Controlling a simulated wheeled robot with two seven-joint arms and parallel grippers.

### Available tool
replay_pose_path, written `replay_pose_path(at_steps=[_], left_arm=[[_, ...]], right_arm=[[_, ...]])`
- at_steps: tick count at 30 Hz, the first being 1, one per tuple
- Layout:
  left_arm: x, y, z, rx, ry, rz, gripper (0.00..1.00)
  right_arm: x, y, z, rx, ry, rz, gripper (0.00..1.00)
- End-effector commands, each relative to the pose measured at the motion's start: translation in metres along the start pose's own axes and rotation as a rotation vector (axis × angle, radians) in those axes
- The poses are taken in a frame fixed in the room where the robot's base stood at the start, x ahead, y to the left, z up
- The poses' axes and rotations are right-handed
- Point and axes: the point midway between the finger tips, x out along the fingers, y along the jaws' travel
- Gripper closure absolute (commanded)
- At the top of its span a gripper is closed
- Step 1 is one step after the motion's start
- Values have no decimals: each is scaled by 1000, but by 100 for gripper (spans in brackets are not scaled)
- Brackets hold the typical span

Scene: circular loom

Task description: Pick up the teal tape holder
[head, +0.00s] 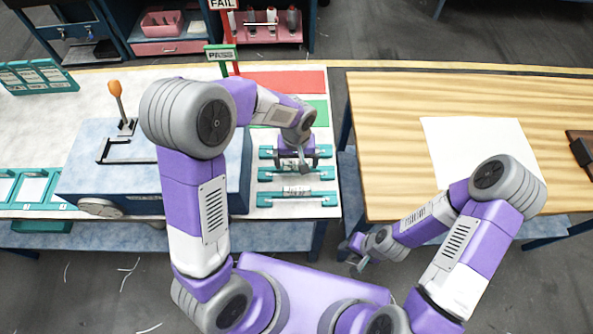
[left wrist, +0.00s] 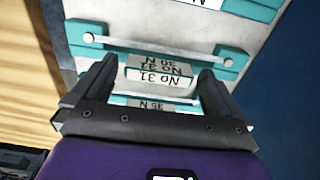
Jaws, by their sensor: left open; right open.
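Several teal tape holders with white labels lie in a column on the white table, right of the blue box. In the head view the lowest teal holder (head: 297,198) is fully clear, and the one above it (head: 272,174) is partly under my left gripper (head: 302,165). The left gripper is open, pointing down over the upper holders. In the left wrist view its fingers (left wrist: 158,68) stand on either side of a teal holder with a "NO 31" label (left wrist: 155,76). I cannot tell whether they touch it. My right gripper (head: 357,252) is open and empty, below the wooden table's front edge.
The blue box (head: 85,180) with an orange-knobbed lever (head: 116,92) stands left of the holders. Red (head: 290,82) and green (head: 318,112) areas lie behind them, near the PASS sign (head: 221,54). A wooden table (head: 385,150) with a white sheet (head: 470,140) is at right, across a gap.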

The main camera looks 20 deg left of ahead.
Motion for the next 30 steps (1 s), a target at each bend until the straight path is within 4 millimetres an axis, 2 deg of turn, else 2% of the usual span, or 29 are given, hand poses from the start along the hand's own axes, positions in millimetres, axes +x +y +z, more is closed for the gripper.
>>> replay_pose_path(at_steps=[3,10,19,26,30], left_arm=[[10,0,0,0,0,0,0],[10,0,0,0,1,0,0],[10,0,0,0,1,1,46],[8,0,0,0,1,1,47],[-6,1,-1,0,4,3,47]], right_arm=[[1,0,0,0,0,0,57],[1,0,0,0,0,0,57],[1,0,0,0,0,0,57],[1,0,0,0,0,0,57],[-1,0,0,0,0,0,57]])
